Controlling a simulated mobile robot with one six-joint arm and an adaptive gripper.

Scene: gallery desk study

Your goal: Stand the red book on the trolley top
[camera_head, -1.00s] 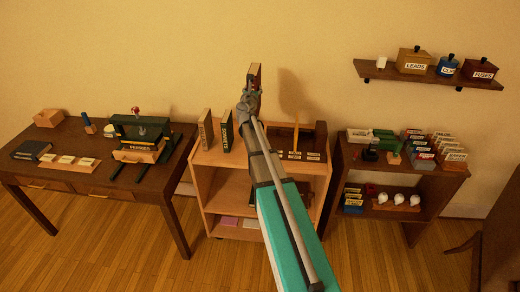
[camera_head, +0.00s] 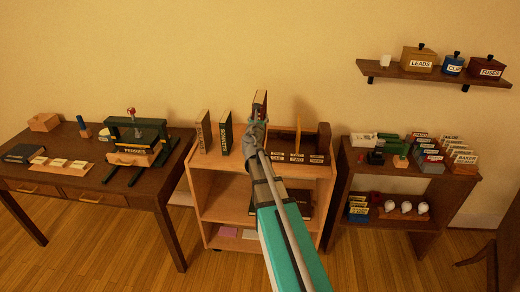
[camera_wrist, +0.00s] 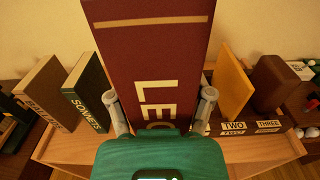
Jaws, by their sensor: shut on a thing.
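The red book (camera_wrist: 155,65) is dark red with a gold band and pale letters. It is upright between the two fingers of my gripper (camera_wrist: 162,112), which is shut on it. In the head view the book (camera_head: 259,102) shows above my gripper (camera_head: 256,128), over the back of the trolley. The trolley top (camera_head: 228,168) is light wood and lies below the gripper. My arm hides part of the trolley, and I cannot tell whether the book's lower edge touches the top.
A tan book (camera_wrist: 48,95) and a dark green "SONNETS" book (camera_wrist: 88,90) stand on the trolley left of the gripper. A dark numbered rack (camera_wrist: 245,127) holding a yellow book (camera_wrist: 232,80) and a brown book (camera_wrist: 272,82) is on the right. Bare top lies between.

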